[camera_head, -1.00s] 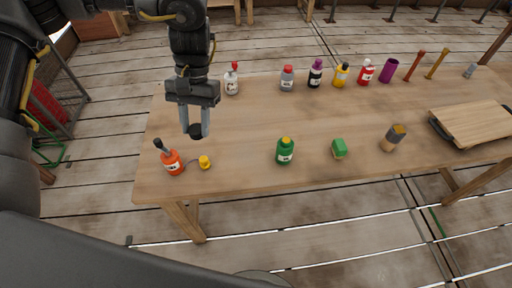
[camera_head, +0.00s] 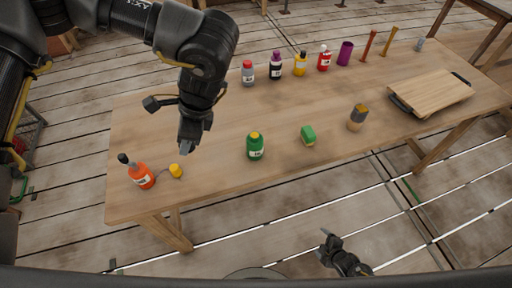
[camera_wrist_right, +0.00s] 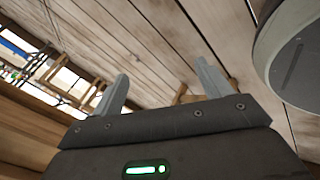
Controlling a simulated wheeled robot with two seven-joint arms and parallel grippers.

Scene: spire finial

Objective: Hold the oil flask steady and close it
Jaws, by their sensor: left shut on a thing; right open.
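An orange bottle (camera_head: 142,177) with a dark neck and black top, likely the oil flask, stands at the table's left end. A yellow cap (camera_head: 176,171) lies right beside it, with a thin line between them. My left gripper (camera_head: 188,147) points down above the table, right of and behind the orange bottle and apart from it. It is shut, with its grip mostly hidden. A small black piece (camera_head: 152,103) shows at its left; how it is held is unclear. My right gripper (camera_head: 324,246) is open and empty in front of the table; its fingers also show in the right wrist view (camera_wrist_right: 165,88).
A green bottle (camera_head: 255,147), a green block (camera_head: 308,136) and a grey-brown piece (camera_head: 357,117) stand along the front of the table (camera_head: 220,180). Several bottles line the back. A wooden board (camera_head: 430,95) lies at right.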

